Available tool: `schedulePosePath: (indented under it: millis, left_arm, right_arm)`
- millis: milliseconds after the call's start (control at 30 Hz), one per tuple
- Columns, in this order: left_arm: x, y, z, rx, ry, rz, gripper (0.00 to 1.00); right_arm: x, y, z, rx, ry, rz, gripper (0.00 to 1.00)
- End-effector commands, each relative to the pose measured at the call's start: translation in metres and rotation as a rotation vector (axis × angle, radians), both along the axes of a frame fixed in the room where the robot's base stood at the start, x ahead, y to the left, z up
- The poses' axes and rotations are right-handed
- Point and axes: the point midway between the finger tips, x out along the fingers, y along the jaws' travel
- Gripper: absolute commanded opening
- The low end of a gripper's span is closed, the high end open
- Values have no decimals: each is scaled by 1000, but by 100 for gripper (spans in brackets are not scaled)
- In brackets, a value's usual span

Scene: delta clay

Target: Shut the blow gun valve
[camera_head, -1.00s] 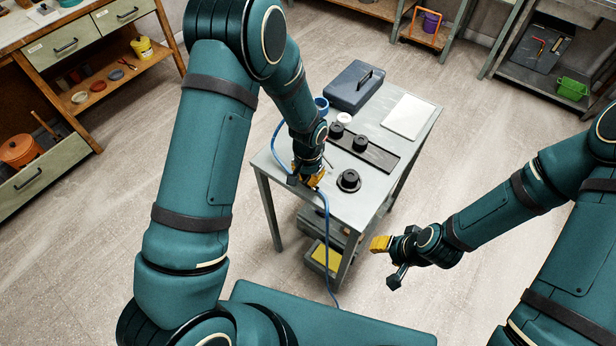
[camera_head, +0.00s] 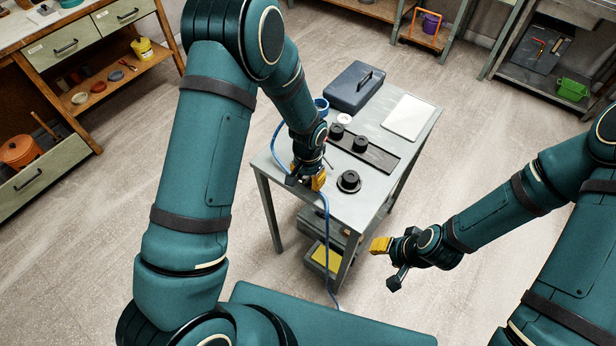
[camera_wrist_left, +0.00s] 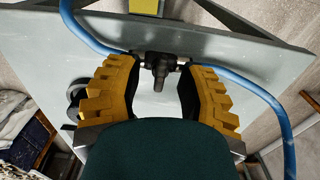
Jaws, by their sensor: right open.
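The blow gun valve (camera_wrist_left: 159,68) is a small dark fitting with a stubby handle, set in the blue hose (camera_wrist_left: 234,80) on the grey table. In the left wrist view it lies between the yellow fingers of my left gripper (camera_wrist_left: 158,88), near their far ends. The fingers are spread, with a gap on each side of the handle. In the head view my left gripper (camera_head: 307,178) is low over the table's near left part and hides the valve. My right gripper (camera_head: 386,262) is open and empty, off the table's near right side.
The hose (camera_head: 327,225) hangs over the near edge. Floor around the table is clear.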

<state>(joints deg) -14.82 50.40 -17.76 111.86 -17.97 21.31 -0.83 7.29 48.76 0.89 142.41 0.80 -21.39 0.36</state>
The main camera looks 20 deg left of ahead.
Motion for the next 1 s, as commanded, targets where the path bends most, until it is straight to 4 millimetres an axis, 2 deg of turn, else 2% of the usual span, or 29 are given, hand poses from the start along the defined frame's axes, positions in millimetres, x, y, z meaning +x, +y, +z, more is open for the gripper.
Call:
schedulePosePath:
  millis: [133, 233, 500, 700, 833, 1000]
  left_arm:
    - [1, 0, 5, 0, -3, 1, 39]
    - [1, 0, 17, 0, -4, 1, 39]
    - [1, 0, 71, -2, -6, 1, 39]
    - [1, 0, 104, -1, -3, 0, 39]
    - [0, 0, 115, 0, -1, 0, 39]
    - [0, 0, 120, 0, 0, 0, 39]
  right_arm:
    - [0, 0, 0, 0, 0, 0, 47]
    - [0, 0, 0, 0, 0, 0, 47]
    - [0, 0, 0, 0, 0, 0, 47]
    - [0, 0, 0, 0, 0, 0, 47]
    - [0, 0, 0, 0, 0, 0, 47]
    - [0, 0, 0, 0, 0, 0, 47]
